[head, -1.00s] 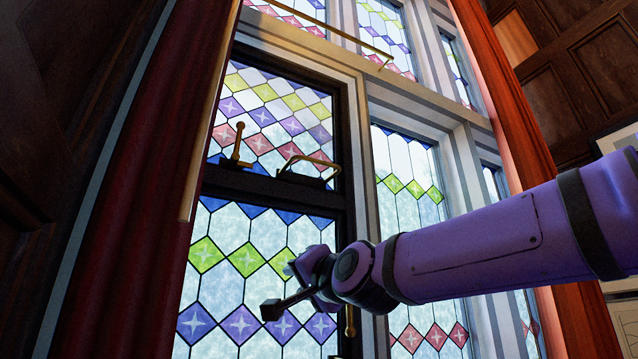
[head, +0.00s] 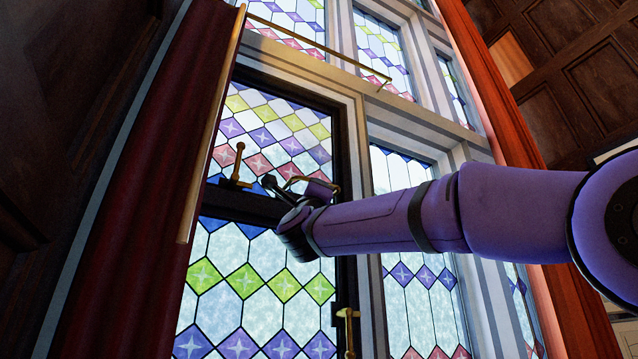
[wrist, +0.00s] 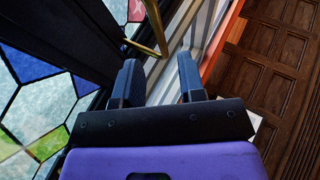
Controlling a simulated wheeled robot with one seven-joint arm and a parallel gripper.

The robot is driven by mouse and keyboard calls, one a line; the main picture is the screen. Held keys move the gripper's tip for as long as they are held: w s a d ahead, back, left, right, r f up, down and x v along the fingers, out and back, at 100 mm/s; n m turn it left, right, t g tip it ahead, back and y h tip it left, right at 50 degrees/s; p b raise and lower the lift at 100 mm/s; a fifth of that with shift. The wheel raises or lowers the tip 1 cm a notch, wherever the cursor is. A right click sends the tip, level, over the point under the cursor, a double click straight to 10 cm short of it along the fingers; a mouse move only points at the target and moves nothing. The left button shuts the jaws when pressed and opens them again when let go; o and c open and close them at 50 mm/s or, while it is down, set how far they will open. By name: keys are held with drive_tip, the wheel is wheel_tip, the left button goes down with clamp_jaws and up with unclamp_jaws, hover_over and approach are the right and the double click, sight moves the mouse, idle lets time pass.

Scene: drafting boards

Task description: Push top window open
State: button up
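The top window (head: 275,122) is a dark-framed pane of coloured diamond glass; it looks flush in its frame. A brass looped handle (head: 293,181) sits on its lower rail, partly hidden by my gripper. An upright brass lever (head: 238,165) stands on the rail to the left. My gripper (head: 268,183) is at the rail, between lever and loop in the head view. In the wrist view my gripper (wrist: 158,72) has its two fingers apart with nothing between them. A brass bar (wrist: 155,25) shows just beyond the fingertips; I cannot tell whether they touch it.
The lower window (head: 245,275) lies below the rail, with a brass latch (head: 347,318) at its right side. A red curtain (head: 150,190) hangs at the left and an orange-red one (head: 500,90) at the right. A brass rod (head: 315,42) runs above the top window.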

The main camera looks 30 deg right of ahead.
drive_tip(key=x, duration=0.7)
drive_tip(key=shift+r, duration=0.15)
drive_tip(key=shift+w, duration=0.1)
clamp_jaws()
